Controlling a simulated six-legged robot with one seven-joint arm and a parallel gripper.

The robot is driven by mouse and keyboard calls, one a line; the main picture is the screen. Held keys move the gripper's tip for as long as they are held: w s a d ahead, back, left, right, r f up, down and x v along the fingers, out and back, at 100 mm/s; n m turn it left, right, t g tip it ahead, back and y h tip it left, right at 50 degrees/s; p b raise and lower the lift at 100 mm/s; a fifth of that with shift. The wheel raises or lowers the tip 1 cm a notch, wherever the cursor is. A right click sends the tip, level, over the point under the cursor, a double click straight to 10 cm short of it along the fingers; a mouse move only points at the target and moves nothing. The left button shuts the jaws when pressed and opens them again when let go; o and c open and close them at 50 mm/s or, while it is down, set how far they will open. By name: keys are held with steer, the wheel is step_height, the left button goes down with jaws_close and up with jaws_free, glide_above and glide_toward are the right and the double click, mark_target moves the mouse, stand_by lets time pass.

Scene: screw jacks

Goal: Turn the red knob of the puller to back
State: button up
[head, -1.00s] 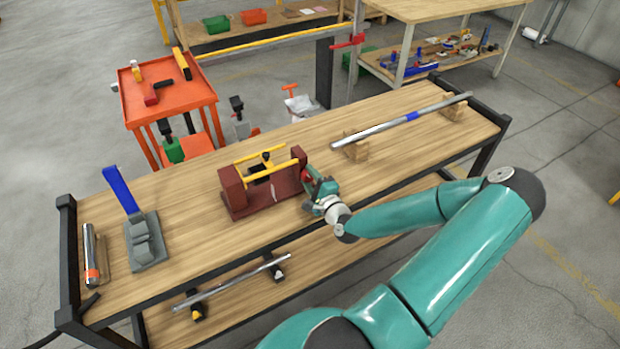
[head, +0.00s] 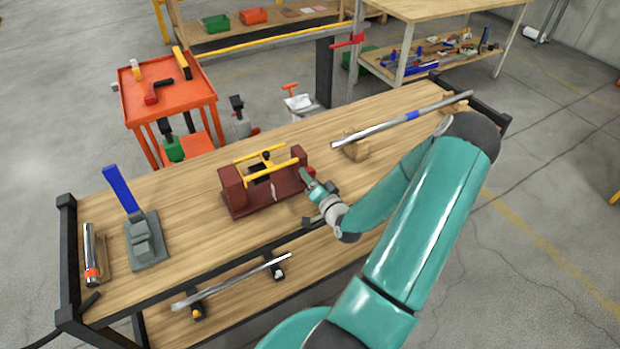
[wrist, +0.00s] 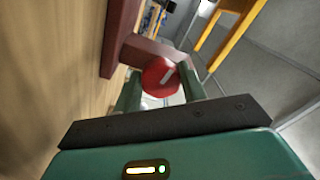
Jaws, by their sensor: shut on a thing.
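The puller (head: 265,187) is a dark red frame with yellow bars on the wooden workbench. Its red knob (wrist: 160,77), with a white mark on its face, shows in the wrist view between my two green fingers. The white mark is tilted. My gripper (head: 306,180) is at the right end of the puller, shut on the knob. The yellow bar (wrist: 231,38) of the puller also shows at the upper right of the wrist view.
The workbench (head: 200,190) has free room around the puller. A grey block with a blue lever (head: 121,190) stands to the left. A long steel bar (head: 385,125) rests on wooden blocks behind to the right. An orange cart (head: 167,100) stands beyond the bench.

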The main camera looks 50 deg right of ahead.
steer(key=shift+n, duration=1.1)
steer(key=shift+s, duration=0.1)
steer(key=o, duration=1)
steer(key=shift+c, duration=0.2)
steer(key=v, duration=1.3)
steer(key=shift+s, duration=0.35)
